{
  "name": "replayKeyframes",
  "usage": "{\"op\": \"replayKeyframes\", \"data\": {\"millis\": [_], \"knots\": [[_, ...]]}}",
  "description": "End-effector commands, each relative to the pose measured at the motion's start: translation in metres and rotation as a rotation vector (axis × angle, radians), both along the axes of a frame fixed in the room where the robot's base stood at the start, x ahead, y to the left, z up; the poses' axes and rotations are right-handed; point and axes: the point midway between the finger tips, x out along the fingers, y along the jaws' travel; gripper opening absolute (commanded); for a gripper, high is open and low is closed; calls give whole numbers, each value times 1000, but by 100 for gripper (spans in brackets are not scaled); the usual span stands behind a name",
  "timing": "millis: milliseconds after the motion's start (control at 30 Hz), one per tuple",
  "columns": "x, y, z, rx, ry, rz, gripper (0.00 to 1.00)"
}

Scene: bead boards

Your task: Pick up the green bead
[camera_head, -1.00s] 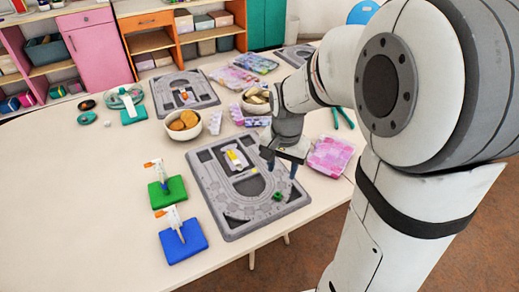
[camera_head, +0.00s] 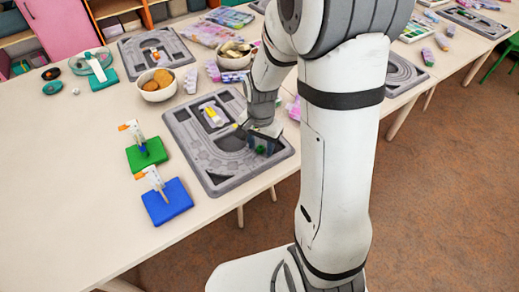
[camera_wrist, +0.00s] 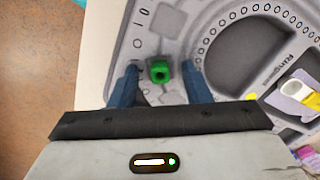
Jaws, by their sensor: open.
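The green bead (camera_wrist: 160,71) is a small block with a dark hole, lying on the grey bead board (camera_wrist: 215,20) near the board's edge. In the wrist view it sits between the two blue fingertips of my gripper (camera_wrist: 160,75), with a gap to each finger. My gripper is open. In the head view the bead (camera_head: 261,149) shows small beside my gripper (camera_head: 262,144), at the near right part of the board (camera_head: 205,178). Whether the fingertips touch the board cannot be told.
A yellow and white item (camera_head: 213,116) lies on the board. Green (camera_head: 147,154) and blue (camera_head: 167,201) blocks with upright pegs stand to the left. Bowls (camera_head: 156,84) stand behind. The table's left front is clear.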

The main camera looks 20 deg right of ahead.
Motion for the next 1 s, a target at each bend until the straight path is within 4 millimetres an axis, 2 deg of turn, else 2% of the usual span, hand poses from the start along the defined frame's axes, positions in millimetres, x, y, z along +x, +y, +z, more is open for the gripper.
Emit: {"op": "replayKeyframes", "data": {"millis": [133,633,900,1000], "knots": [[0,0,0,0,0,1,42],[0,1,1,0,0,2,1],[0,1,1,0,0,2,0],[1,1,8,0,-3,2,0]]}}
